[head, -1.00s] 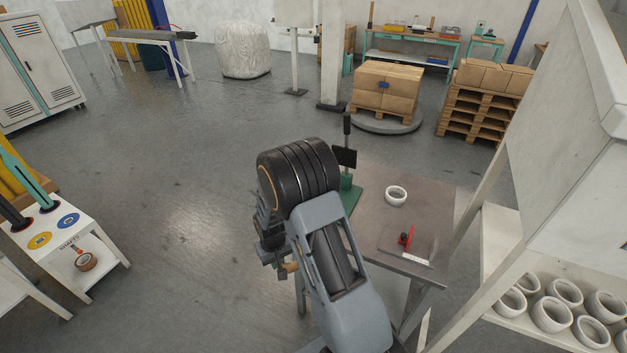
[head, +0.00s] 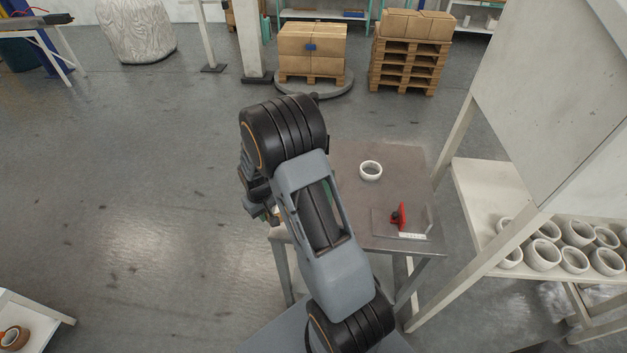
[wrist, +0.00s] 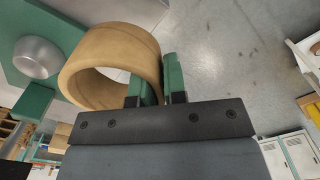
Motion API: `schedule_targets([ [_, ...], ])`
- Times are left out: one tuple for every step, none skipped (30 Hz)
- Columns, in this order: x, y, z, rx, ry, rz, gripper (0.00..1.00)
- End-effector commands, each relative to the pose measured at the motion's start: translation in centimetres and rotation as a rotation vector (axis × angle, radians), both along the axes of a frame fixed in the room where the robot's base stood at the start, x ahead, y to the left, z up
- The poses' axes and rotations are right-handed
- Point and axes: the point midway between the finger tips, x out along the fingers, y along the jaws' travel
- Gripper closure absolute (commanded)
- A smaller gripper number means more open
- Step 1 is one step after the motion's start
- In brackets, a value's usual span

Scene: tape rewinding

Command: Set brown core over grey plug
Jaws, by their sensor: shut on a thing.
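In the wrist view the brown core (wrist: 139,41) is a thick tan ring. My gripper (wrist: 152,78) is shut on its wall, with one green finger inside the ring and the other outside. The grey plug (wrist: 38,57) is a rounded metal piece on a green base (wrist: 83,17). It lies to the left of the core in that view, and the core is not around it. I cannot tell the height between them. In the head view my arm hides the plug and most of the gripper.
In the head view a grey table (head: 405,163) bears a white ring (head: 371,178) and a red-handled piece (head: 398,216) on a plate. A shelf (head: 478,190) with several white rings stands to the right, near a large pale panel (head: 545,90). The floor on the left is open.

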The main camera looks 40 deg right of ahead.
Motion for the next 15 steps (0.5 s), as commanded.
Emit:
schedule_targets([
  [0.8, -2.1, -0.4, -0.001, -0.009, 0.016, 1.00],
  [1.1, -3.2, 0.0, -0.001, -0.009, 0.034, 1.00],
  [1.3, -4.7, 0.5, -0.002, -0.009, 0.058, 1.00],
  [1.5, -5.8, 0.8, -0.002, -0.008, 0.076, 1.00],
  [1.6, -6.9, 1.2, -0.002, -0.008, 0.092, 1.00],
  [1.6, -8.3, 1.7, -0.003, -0.007, 0.113, 1.00],
  [1.6, -9.3, 2.1, -0.003, -0.007, 0.127, 1.00],
  [1.5, -10.2, 2.5, -0.002, -0.005, 0.140, 1.00],
  [1.4, -11.3, 3.0, -0.003, -0.005, 0.156, 1.00],
  [1.3, -12.1, 3.3, -0.003, -0.005, 0.166, 1.00],
  [1.2, -12.7, 3.6, -0.002, -0.004, 0.176, 1.00],
  [1.0, -13.5, 4.0, -0.002, -0.003, 0.187, 1.00],
  [0.9, -13.9, 4.2, -0.001, -0.002, 0.195, 1.00],
  [0.8, -14.4, 4.4, -0.002, -0.002, 0.200, 1.00],
  [0.7, -14.7, 4.6, -0.001, -0.002, 0.208, 1.00],
])
